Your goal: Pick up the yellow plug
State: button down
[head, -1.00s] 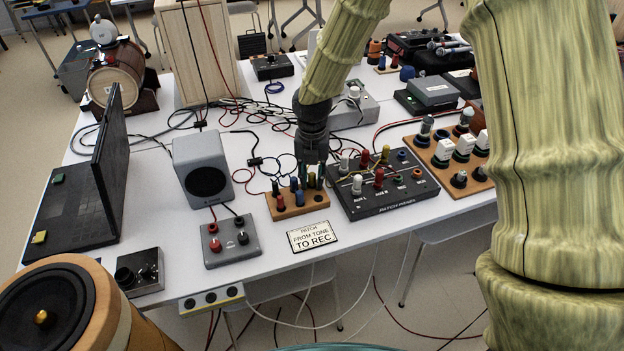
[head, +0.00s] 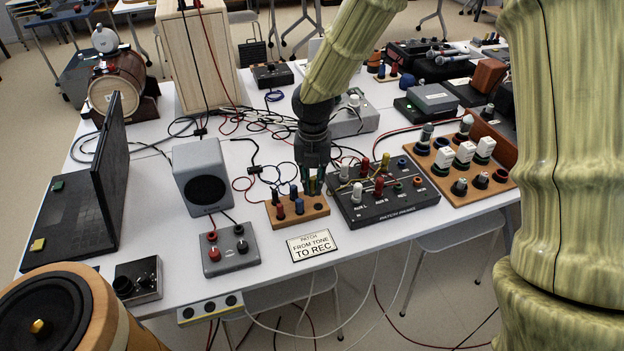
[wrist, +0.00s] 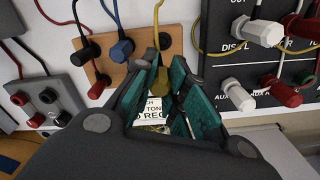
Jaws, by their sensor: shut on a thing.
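The yellow plug (wrist: 160,84) shows in the wrist view between the teal pads of my gripper (wrist: 166,72), with a yellow cable running up from it. My gripper is shut on it. In the head view my gripper (head: 313,180) points down at the back right of the small wooden plug block (head: 322,209), and its fingers largely hide the plug there. I cannot tell whether the plug is still seated or raised. Blue, red and dark plugs stand in the same block. The block also shows in the wrist view (wrist: 110,70), with a blue plug (wrist: 122,48) close left of my gripper.
The black patch panel (head: 400,210) with white, red and yellow plugs stands close right. A grey speaker (head: 202,177) and a grey box with red and black plugs (head: 231,257) stand left. A sign (head: 312,246) lies in front. Loose cables cover the table behind.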

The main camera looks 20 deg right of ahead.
jog(key=s+a+r, duration=0.1)
jog(key=s+a, duration=0.2)
jog(key=s, duration=1)
jog(key=shift+r+b, duration=0.15)
jog(key=shift+b, duration=0.2)
jog(key=shift+r, duration=0.1)
notch_tip(320, 180, up, 5)
jog(key=p, duration=0.6)
jog(key=shift+r, duration=0.15)
